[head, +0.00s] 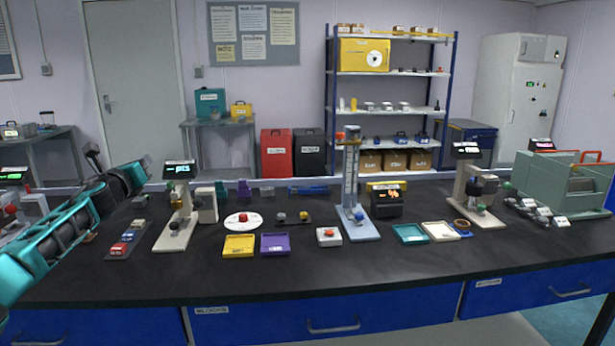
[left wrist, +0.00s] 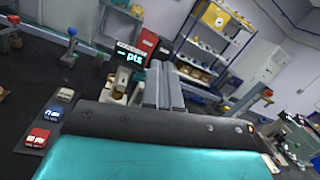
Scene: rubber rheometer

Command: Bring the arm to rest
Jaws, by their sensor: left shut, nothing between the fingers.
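My left arm comes in from the left in the head view, teal and dark grey. Its gripper (head: 143,174) is over the left part of the black bench (head: 330,268), near a beige instrument (head: 178,222) with a lit display. In the left wrist view the two grey fingers of the left gripper (left wrist: 163,84) are together with nothing between them. The same display (left wrist: 132,54), reading "pts", is just beyond them. The gripper appears clear of the bench. My right gripper is in neither view.
A dark tray (head: 128,240) with red, blue and beige blocks lies under the left arm. Yellow (head: 239,246) and purple (head: 274,244) trays, a blue column stand (head: 350,190) and a green machine (head: 565,185) stand further right. The front bench strip is clear.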

